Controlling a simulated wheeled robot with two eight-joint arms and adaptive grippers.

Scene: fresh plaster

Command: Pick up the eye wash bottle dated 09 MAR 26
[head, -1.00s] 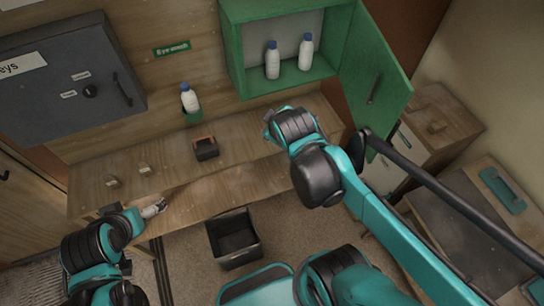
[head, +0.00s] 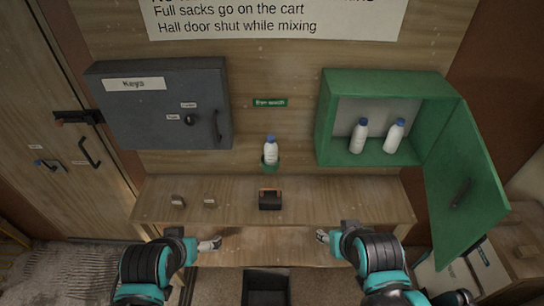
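Three white bottles with blue caps show in the head view. One bottle (head: 270,151) stands upright in a small green holder (head: 270,165) on the wall under a green "Eye wash" sign (head: 268,102). Two more, a left bottle (head: 358,136) and a right bottle (head: 394,136), stand inside the open green cabinet (head: 327,118). No date is readable on any of them. My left gripper (head: 211,244) and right gripper (head: 323,237) are at the bench's front edge, below and apart from all the bottles. Their finger gaps are too small to judge.
The cabinet's green door (head: 466,185) hangs open to the right. A wooden bench (head: 330,202) carries a dark box (head: 270,200) and two small items. A grey key cabinet (head: 160,125) is on the wall at left. A black bin (head: 265,285) stands on the floor.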

